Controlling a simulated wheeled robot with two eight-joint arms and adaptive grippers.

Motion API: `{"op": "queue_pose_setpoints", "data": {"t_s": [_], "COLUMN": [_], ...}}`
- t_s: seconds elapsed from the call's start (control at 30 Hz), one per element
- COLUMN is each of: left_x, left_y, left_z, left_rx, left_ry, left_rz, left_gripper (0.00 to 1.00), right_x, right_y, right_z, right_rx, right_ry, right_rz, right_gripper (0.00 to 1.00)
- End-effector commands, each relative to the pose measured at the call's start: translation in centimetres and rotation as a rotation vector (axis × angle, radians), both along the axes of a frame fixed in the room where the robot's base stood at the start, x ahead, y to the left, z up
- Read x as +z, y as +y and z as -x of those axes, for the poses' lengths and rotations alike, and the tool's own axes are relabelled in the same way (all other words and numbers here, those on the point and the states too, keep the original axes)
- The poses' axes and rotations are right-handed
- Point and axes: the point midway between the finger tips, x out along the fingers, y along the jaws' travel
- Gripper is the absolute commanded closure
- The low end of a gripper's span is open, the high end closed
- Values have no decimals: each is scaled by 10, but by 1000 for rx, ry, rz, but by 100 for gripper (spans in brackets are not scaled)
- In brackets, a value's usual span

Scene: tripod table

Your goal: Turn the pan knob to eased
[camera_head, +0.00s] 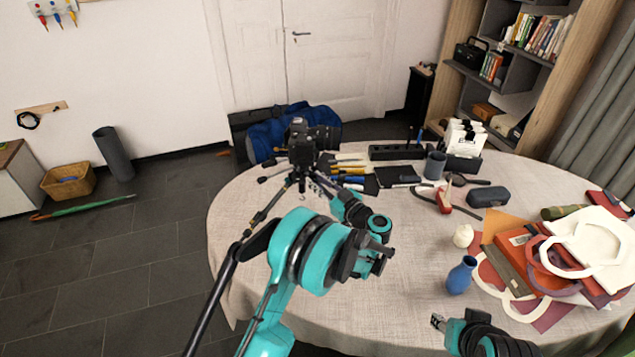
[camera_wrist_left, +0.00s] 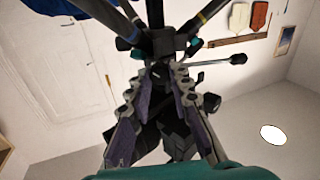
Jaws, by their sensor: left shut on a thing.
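A black camera (camera_head: 303,140) sits on a tripod (camera_head: 302,178) standing on the round table. My left gripper (camera_head: 318,186) reaches in from the front and meets the tripod just below the camera. In the left wrist view its two fingers (camera_wrist_left: 162,82) close in at the tripod head (camera_wrist_left: 163,45), shut on the small pan knob, which is mostly hidden between the fingertips. A rod with a dark grip (camera_wrist_left: 225,60) sticks out to the right of the head. My right gripper (camera_head: 438,321) is low over the front of the table, away from the tripod; its opening is too small to judge.
The table (camera_head: 385,310) is bare at its front middle. A blue vase (camera_head: 461,276), white round object (camera_head: 463,236) and stacked folders (camera_head: 535,265) lie right. Tools (camera_head: 350,170), a grey cup (camera_head: 434,165) and a dark case (camera_head: 488,196) lie behind.

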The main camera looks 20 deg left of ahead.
Motion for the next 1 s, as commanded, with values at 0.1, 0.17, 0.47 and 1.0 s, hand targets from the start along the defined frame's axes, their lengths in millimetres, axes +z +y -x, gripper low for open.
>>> {"op": "queue_pose_setpoints", "data": {"t_s": [0.1,0.17,0.47,1.0], "left_x": [-1,-1,-1,-1], "left_y": [0,0,0,1], "left_z": [0,0,0,1], "left_rx": [0,0,0,0], "left_ry": [-55,-92,-315,-731], "left_rz": [40,67,228,530], "left_gripper": [100,100,100,100], "right_x": [-3,-4,-10,-18], "right_y": [0,0,0,0], "right_z": [0,0,0,0], "right_rx": [0,0,0,0], "right_ry": [0,0,0,0], "right_rz": [0,0,0,0], "right_gripper": [60,60,60,60]}}
